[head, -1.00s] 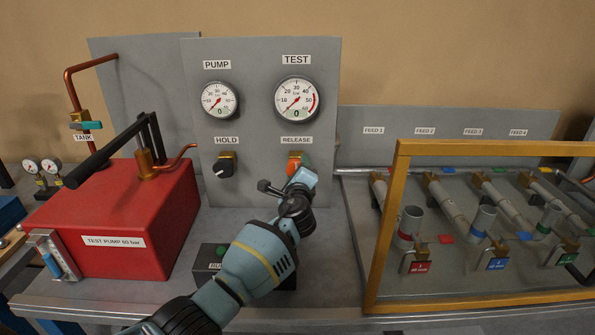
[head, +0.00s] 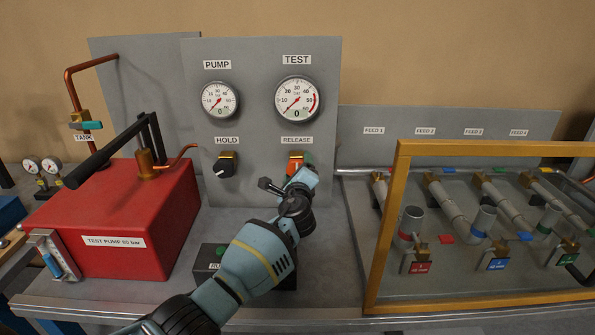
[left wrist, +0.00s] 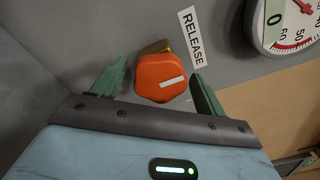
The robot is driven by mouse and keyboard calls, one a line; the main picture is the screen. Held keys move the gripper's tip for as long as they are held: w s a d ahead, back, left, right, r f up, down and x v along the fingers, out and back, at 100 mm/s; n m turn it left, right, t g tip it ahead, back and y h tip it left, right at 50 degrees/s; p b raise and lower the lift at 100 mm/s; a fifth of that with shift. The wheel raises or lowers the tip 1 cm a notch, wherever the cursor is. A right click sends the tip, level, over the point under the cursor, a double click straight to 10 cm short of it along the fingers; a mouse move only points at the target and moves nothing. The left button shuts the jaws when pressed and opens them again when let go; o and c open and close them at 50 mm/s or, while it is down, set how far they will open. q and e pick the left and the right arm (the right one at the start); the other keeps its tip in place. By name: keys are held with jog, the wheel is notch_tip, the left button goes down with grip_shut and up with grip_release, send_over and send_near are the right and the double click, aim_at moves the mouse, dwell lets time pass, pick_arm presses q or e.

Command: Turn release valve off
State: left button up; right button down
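The release valve has an orange-red knob with a white line on it and a brass body behind, under the RELEASE label on the grey panel. In the head view the knob (head: 293,167) is partly hidden behind my left gripper (head: 300,178). In the left wrist view the knob (left wrist: 160,78) sits between the two green fingers of my left gripper (left wrist: 158,88). The fingers are open, with a gap visible on each side of the knob. My right gripper is not in view.
The black HOLD knob (head: 224,167) is left of the release valve. The PUMP gauge (head: 220,100) and TEST gauge (head: 297,100) sit above. A red test pump (head: 125,220) stands at left. A yellow frame (head: 385,220) with pipes behind it stands at right.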

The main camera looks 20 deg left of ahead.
pick_arm(q)
jog(key=shift+s+d+f, duration=0.1)
jog(key=v, duration=0.7)
jog(key=shift+s, duration=0.3)
dwell(0.4)
